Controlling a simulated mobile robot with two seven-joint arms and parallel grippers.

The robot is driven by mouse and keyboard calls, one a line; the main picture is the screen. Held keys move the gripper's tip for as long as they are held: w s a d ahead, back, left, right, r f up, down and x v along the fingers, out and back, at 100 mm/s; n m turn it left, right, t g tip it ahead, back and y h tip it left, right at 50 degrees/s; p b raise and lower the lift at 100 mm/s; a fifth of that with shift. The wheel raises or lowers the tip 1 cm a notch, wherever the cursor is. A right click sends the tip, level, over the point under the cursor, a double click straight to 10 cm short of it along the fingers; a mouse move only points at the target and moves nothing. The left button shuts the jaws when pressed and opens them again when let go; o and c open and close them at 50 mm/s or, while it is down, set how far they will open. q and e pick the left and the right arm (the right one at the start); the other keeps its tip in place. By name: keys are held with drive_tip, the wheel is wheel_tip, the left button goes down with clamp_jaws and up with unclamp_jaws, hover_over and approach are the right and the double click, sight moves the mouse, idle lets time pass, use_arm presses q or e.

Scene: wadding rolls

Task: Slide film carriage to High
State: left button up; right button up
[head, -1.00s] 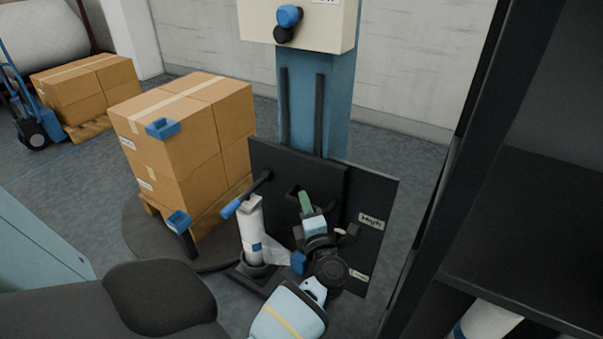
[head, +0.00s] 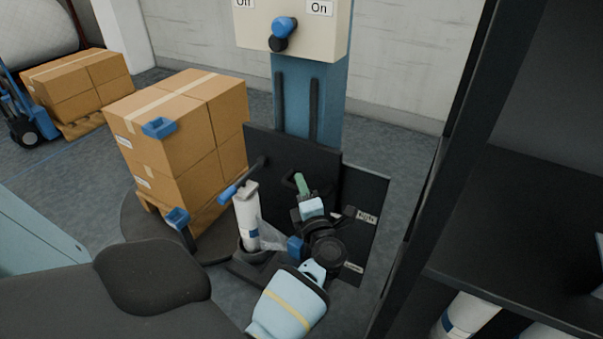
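The film carriage is a black plate (head: 275,150) on a blue mast (head: 308,105), bearing a white film roll (head: 246,215) on a dark holder. A green handle (head: 301,183) sticks up from its front. My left gripper (head: 308,200) is at this handle and appears shut on it; its fingertips are mostly hidden. A dark panel behind the carriage carries a "High" label (head: 366,217) and a lower label (head: 352,267), partly covered by my wrist. The carriage is partly hidden by my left arm. My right gripper is not in view.
Stacked cartons (head: 185,140) stand on a round turntable (head: 135,225) at left. A blue-ended lever (head: 240,181) juts from the carriage towards them. A control box (head: 300,30) with a blue knob tops the mast. A dark shelf (head: 520,215) stands close on the right.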

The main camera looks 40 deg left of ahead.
use_arm(q)
drive_tip(key=o, duration=0.3)
drive_tip(key=shift+r, duration=0.2)
drive_tip(key=shift+f, duration=0.1)
drive_tip(key=shift+d+f, duration=0.1)
drive_tip(key=v, duration=0.7)
drive_tip(key=shift+s+d, duration=0.2)
drive_tip(key=shift+d, duration=0.05)
drive_tip(key=shift+s+f, duration=0.1)
